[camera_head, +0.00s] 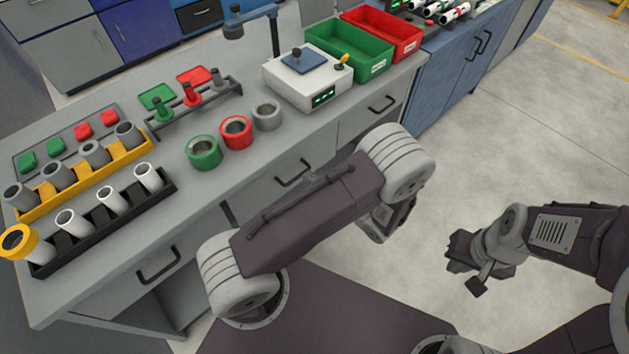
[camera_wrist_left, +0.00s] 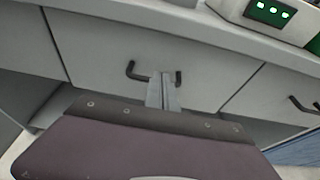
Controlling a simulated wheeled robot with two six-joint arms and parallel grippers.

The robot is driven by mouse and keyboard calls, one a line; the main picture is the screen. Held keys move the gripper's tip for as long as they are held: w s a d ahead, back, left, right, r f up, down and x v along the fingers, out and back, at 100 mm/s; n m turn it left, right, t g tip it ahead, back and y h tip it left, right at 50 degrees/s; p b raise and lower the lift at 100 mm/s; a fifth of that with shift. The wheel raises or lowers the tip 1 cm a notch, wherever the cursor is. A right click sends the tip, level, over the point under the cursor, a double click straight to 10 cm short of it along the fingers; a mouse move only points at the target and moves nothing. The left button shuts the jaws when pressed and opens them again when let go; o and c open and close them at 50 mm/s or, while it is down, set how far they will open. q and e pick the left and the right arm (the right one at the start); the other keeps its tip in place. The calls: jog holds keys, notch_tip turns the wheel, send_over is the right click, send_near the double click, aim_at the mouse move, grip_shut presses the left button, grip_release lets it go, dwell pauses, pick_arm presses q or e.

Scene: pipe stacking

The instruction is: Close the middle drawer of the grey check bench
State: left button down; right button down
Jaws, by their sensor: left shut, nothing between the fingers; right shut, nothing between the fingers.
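The grey check bench (camera_head: 175,215) runs diagonally across the head view, with three handled drawer fronts. Its middle drawer (camera_head: 262,190) has a dark bar handle (camera_head: 292,172). A dark gap shows at the drawer's left edge; I cannot tell exactly how far it stands out. In the left wrist view the middle drawer (camera_wrist_left: 105,50) fills the centre. My left gripper (camera_wrist_left: 164,80) is shut and empty, its fingertips in front of the handle's middle; contact is unclear. My left arm hides this gripper in the head view. My right gripper (camera_head: 473,272) is shut and empty over the floor.
The left drawer (camera_head: 130,285) and right drawer (camera_head: 365,115) flank the middle one. On the bench top stand a black rack (camera_head: 95,230) with white pipes, a yellow rack (camera_head: 80,185), three ring-shaped pieces and a white tester (camera_head: 305,85). Floor at the right is clear.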

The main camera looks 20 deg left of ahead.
aim_at(290, 163)
pick_arm(q)
jog(key=x, duration=0.6)
jog(key=shift+s+f+b, duration=0.1)
jog(key=shift+b, duration=0.25)
jog(key=shift+a, duration=0.15)
pick_arm(e)
jog(key=shift+f, duration=0.45)
pick_arm(q)
jog(key=shift+w+a, duration=0.2)
jog(key=shift+a, duration=0.25)
jog(key=shift+w+a, duration=0.2)
jog(key=shift+a, duration=0.15)
pick_arm(e)
jog(key=shift+a+r, duration=0.15)
jog(key=shift+a, duration=0.15)
jog(key=shift+w, duration=0.1)
pick_arm(q)
jog(key=shift+d+r, duration=0.1)
jog(key=shift+r, duration=0.2)
pick_arm(e)
jog(key=shift+r, duration=0.1)
